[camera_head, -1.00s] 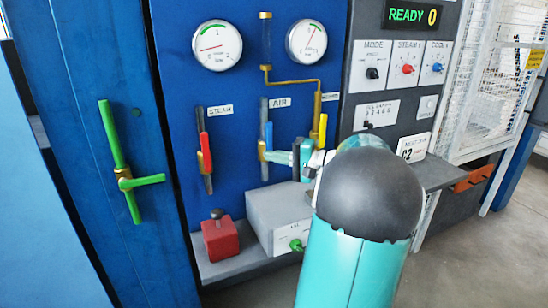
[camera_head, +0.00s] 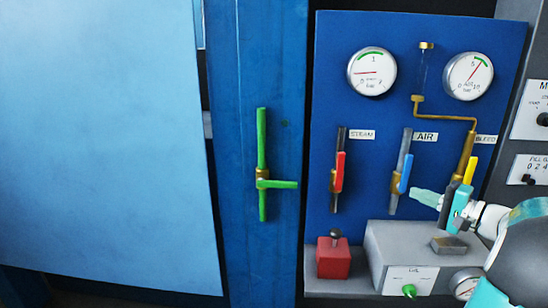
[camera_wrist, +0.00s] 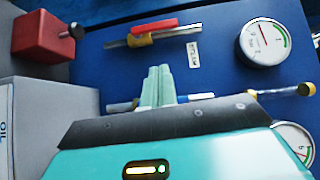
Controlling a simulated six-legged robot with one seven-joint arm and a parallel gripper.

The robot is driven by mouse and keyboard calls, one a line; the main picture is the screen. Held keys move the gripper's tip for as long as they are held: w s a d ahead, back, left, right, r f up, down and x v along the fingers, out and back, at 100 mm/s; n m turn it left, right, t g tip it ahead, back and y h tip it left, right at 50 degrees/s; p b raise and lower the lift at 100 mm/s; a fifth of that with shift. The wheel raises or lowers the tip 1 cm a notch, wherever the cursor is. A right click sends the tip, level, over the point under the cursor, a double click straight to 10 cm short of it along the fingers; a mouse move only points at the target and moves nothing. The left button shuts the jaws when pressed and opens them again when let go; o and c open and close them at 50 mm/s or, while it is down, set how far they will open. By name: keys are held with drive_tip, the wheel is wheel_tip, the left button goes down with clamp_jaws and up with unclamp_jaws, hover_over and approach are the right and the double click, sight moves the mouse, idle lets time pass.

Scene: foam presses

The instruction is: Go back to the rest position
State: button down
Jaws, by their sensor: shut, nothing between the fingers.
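My gripper (camera_head: 425,197) is shut and empty, at the lower right in the body view, in front of the blue panel. Its pale green fingers lie just below and right of the AIR valve's blue handle (camera_head: 405,173). In the wrist view the closed fingers (camera_wrist: 157,85) cover part of the AIR valve's pipe. I cannot tell whether they touch it. My arm runs out of the body view at the lower right.
The red STEAM handle (camera_head: 339,172), yellow BLEED handle (camera_head: 469,170) and two gauges (camera_head: 372,72) are nearby. A red box with a knob (camera_head: 333,258) and a grey oil box (camera_head: 400,245) stand below. A green-handled blue door (camera_head: 240,150) is left.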

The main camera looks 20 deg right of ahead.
drive_tip(key=w+a+f+n+g+y, duration=0.1)
drive_tip(key=w+a+n+g, duration=0.15)
drive_tip(key=a, duration=0.65)
drive_tip(key=w+a+f+n+g, duration=0.15)
drive_tip(key=a+g, duration=0.25)
drive_tip(key=a, duration=0.5)
drive_tip(key=w+a+f+n+g+y, duration=0.1)
drive_tip(key=a+f+n+g, duration=0.15)
drive_tip(key=a, duration=0.65)
drive_tip(key=s+a+f+n+g+h, duration=0.2)
drive_tip(key=s+a+n+h, duration=0.4)
drive_tip(key=s+a, duration=0.7)
drive_tip(key=a+f+n, duration=0.1)
drive_tip(key=a+n, duration=0.1)
drive_tip(key=a, duration=0.1)
drive_tip(key=shift+s+a+f+h, duration=0.2)
drive_tip(key=shift+s+a+h, duration=0.05)
drive_tip(key=shift+s+h, duration=0.15)
drive_tip(key=shift+d, duration=0.1)
